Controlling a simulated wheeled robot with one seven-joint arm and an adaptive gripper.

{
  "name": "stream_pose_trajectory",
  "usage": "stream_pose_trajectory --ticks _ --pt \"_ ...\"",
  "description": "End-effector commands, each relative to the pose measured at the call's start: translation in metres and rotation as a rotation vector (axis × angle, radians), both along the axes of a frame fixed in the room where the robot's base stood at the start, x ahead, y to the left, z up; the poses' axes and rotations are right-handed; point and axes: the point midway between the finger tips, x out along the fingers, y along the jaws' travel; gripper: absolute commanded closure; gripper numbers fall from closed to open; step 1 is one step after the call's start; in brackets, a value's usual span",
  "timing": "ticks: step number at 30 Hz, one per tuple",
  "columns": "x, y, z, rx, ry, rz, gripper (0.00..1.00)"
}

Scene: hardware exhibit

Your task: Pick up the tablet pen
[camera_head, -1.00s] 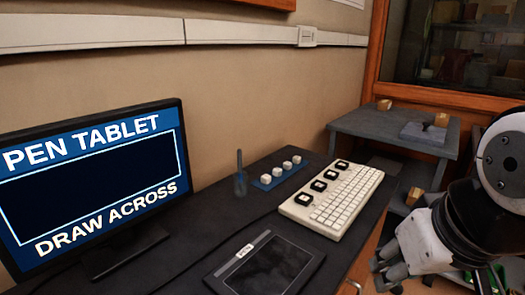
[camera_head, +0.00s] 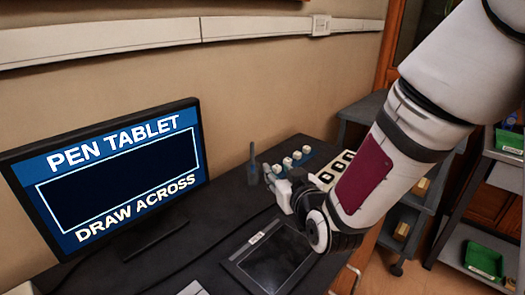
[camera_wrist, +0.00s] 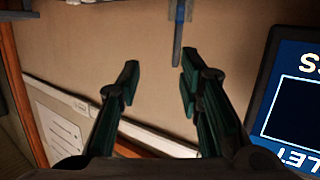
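The tablet pen (camera_head: 252,158) is a thin dark stick standing upright in a small blue-grey holder (camera_head: 253,178) at the back of the desk, near the wall. In the wrist view, which looks upside down, the pen (camera_wrist: 177,45) hangs from the top edge. It lies beyond the fingertips, closer to the right-hand finger. My gripper (camera_wrist: 159,76) is open, with nothing between its fingers. In the head view it is just right of the pen and low over the desk, partly hidden by my arm. The black tablet (camera_head: 270,262) lies flat at the front.
A monitor (camera_head: 118,170) stands left of the pen. Green bins (camera_head: 484,262) sit on a rack at right. The wall is close behind.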

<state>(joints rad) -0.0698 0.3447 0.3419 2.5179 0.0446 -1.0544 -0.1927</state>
Motion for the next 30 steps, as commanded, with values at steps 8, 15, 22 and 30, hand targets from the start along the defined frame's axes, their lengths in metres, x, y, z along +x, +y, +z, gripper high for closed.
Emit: stream_pose_trajectory --ticks 8,15,22,30 --pt "-0.005 0.025 -0.019 0.114 -0.144 0.006 0.67" --pt "0.001 0.031 -0.019 0.144 -0.185 -0.002 0.67" --pt "0.040 0.047 -0.019 0.143 -0.186 -0.002 0.67" --pt "0.071 0.059 -0.020 0.142 -0.183 -0.001 0.67"
